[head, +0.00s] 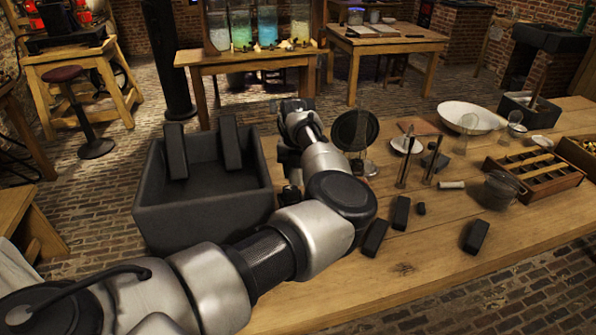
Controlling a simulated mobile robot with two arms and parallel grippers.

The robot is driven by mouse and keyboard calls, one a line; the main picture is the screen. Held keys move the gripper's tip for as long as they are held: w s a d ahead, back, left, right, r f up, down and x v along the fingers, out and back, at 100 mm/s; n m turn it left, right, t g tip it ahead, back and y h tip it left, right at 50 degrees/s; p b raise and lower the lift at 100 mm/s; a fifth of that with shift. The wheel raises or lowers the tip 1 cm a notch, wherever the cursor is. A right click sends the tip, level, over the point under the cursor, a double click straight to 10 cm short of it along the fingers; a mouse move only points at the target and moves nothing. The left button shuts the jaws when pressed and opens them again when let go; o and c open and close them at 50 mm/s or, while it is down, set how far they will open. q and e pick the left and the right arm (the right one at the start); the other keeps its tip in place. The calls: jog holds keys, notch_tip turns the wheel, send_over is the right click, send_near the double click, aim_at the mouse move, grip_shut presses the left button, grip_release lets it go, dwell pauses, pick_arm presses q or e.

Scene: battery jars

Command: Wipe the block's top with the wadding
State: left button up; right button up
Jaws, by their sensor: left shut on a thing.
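Several dark blocks lie on the wooden table: one (375,238) nearest my arm, one (400,212) beside it and one (475,236) farther right. I cannot tell which of them is the task's block. My left gripper (290,192) points down between the dark bin and the table's items; it is shut, but what it holds is hidden or too dark to make out. I cannot pick out the wadding with certainty. A small pale roll (451,185) lies on the table. My right gripper is not in view.
A dark open bin (205,215) with two upright dark slabs stands left of my gripper. A round dark disc on a stand (355,130), thin upright rods (405,165), a glass jar (500,188), a divided wooden tray (540,175) and a white bowl (468,115) occupy the table. The front right is clear.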

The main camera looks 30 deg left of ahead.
aim_at(286, 189)
pick_arm(q)
jog(key=shift+f, duration=1)
dwell(0.3)
jog(key=shift+s+a+r+p, duration=0.25)
jog(key=shift+s+a+p, duration=0.25)
jog(key=shift+s+p, duration=0.15)
jog(key=shift+s+a+f+p, duration=0.1)
jog(key=shift+s+a+p, duration=0.65)
jog(key=shift+p, duration=0.1)
jog(key=shift+f, duration=0.2)
jog(key=shift+w+d+f, duration=0.1)
jog(key=shift+d, duration=0.1)
jog(key=shift+w+d, duration=0.65)
jog(key=shift+w, duration=0.15)
jog(key=shift+w+d+b, duration=0.35)
jog(key=shift+w+d, duration=0.1)
